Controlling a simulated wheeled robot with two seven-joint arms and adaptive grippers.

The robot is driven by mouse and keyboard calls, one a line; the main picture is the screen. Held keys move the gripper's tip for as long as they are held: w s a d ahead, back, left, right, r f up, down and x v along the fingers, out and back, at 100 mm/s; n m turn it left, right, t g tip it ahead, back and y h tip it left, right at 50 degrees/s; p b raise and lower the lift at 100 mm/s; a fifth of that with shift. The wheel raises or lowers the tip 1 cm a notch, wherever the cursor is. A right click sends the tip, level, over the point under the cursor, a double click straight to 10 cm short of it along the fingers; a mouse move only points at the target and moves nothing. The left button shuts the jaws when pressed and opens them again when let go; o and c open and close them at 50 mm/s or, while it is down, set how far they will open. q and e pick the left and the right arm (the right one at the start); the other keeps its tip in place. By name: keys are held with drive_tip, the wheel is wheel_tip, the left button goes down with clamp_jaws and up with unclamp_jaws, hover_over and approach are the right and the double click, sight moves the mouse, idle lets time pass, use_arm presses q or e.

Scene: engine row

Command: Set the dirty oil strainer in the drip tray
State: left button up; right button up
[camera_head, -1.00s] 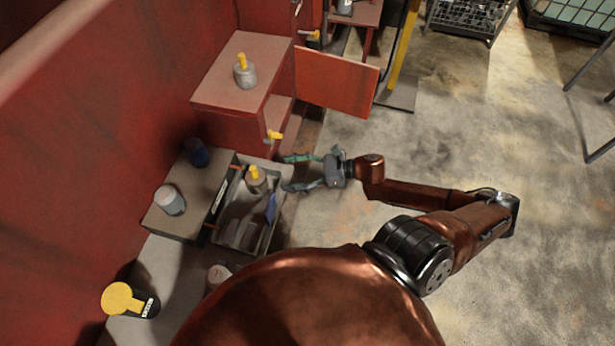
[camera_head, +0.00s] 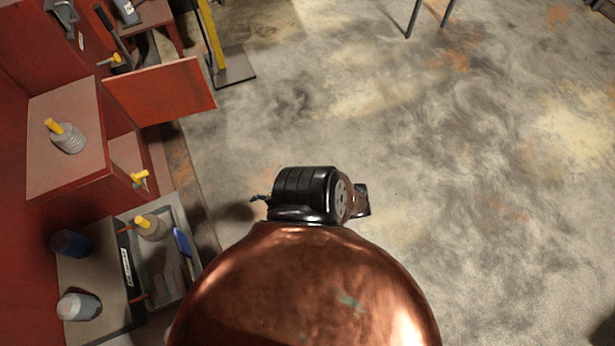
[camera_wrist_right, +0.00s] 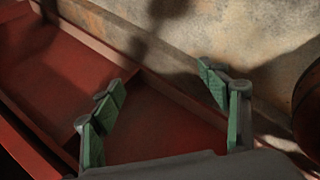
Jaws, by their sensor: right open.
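A grey ribbed cylinder with a yellow handle (camera_head: 69,140) stands on top of the red cabinet. A similar grey cylinder with a yellow handle (camera_head: 150,226) stands in the far end of a grey tray (camera_head: 190,237). I cannot tell which is the dirty oil strainer, or whether this tray is the drip tray. My right gripper (camera_wrist_right: 162,82) is open and empty in the right wrist view, with green-padded fingers over a red surface. In the head view my own arm hides most of it; only a dark tip (camera_head: 258,198) shows. My left gripper is out of view.
A blue-handled item (camera_head: 182,242) is in the grey tray. A dark blue cup (camera_head: 70,243) and a white-topped jar (camera_head: 79,306) stand to its left. An open red door (camera_head: 160,91) juts out from the cabinet. The concrete floor on the right is largely clear.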

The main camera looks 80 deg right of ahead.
drive_tip(key=s+a+f+m+g, duration=0.2)
drive_tip(key=s+a+f+m, duration=0.2)
drive_tip(key=s, duration=0.3)
drive_tip(key=s+a+f+m+g, duration=0.2)
drive_tip(key=s+a+f+m, duration=0.1)
drive_tip(key=s+a+f, duration=0.2)
drive_tip(key=s+a+f+m+g+y, duration=0.1)
drive_tip(key=s+a+f+m, duration=0.3)
drive_tip(key=s+a, duration=0.4)
drive_tip(key=s+f+g, duration=0.1)
drive_tip(key=s, duration=0.2)
drive_tip(key=shift+s+a+f+m, duration=0.15)
drive_tip(key=shift+a+f+m, duration=0.1)
drive_tip(key=shift+f+m, duration=0.1)
